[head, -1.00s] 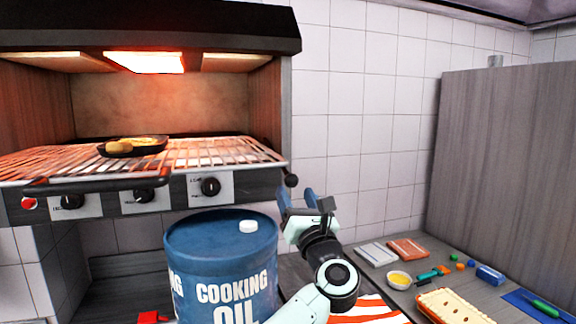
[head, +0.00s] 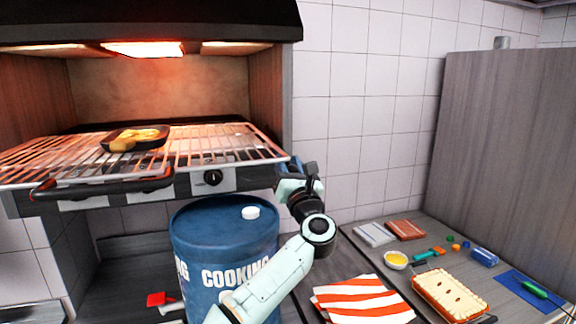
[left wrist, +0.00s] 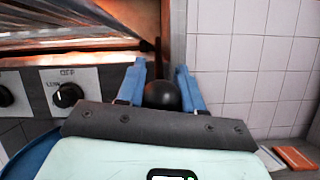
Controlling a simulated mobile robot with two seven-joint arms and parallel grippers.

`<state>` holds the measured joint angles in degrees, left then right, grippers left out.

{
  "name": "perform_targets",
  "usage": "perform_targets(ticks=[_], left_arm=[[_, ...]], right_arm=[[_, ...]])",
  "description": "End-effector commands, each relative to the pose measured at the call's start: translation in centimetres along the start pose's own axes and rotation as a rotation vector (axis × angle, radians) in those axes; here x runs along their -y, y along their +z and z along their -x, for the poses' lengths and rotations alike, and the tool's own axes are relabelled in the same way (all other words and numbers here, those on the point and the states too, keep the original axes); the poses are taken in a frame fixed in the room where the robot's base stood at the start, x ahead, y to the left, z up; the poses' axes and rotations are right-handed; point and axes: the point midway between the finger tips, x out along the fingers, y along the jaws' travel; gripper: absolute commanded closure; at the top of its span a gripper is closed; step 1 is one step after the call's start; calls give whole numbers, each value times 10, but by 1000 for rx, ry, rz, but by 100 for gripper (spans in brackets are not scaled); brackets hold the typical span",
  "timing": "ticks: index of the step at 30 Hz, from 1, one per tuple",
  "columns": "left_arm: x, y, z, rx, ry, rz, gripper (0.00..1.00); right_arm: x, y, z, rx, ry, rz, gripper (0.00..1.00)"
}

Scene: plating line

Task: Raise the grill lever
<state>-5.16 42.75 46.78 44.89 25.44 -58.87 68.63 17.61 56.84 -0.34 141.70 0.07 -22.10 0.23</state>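The grill lever's round black knob (left wrist: 163,95) shows in the left wrist view at the grill's right front corner. It sits between the two blue fingers of my left gripper (left wrist: 161,82) and fills the gap, with the fingers against its sides. In the head view my left gripper (head: 288,168) is up at the right end of the grill front and hides the knob. The grill (head: 225,150) has a wire rack under a glowing burner. My right gripper is not in view.
A black pan (head: 108,140) with food sits on the rack. A blue oil drum (head: 205,240) stands below the grill, close to my left arm. A striped cloth (head: 365,300), a pie (head: 450,293) and small items lie on the right counter. A tiled wall (head: 350,120) is behind.

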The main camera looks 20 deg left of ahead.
Motion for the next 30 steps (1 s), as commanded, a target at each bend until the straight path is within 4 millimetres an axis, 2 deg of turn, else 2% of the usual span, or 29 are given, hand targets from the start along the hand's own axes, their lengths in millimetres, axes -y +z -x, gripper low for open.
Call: perform_targets(ticks=[6,15,23,24,26,30], left_arm=[[-1,2,-1,0,3,0,100],[-8,28,-6,4,5,2,100],[-8,29,-6,6,5,1,100],[-8,29,-6,6,5,1,62],[-8,29,-6,5,5,1,42],[-7,28,-6,3,4,0,42]], right_arm=[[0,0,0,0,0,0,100],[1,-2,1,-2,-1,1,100],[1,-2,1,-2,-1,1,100],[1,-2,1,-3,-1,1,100],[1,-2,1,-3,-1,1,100],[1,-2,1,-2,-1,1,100]])
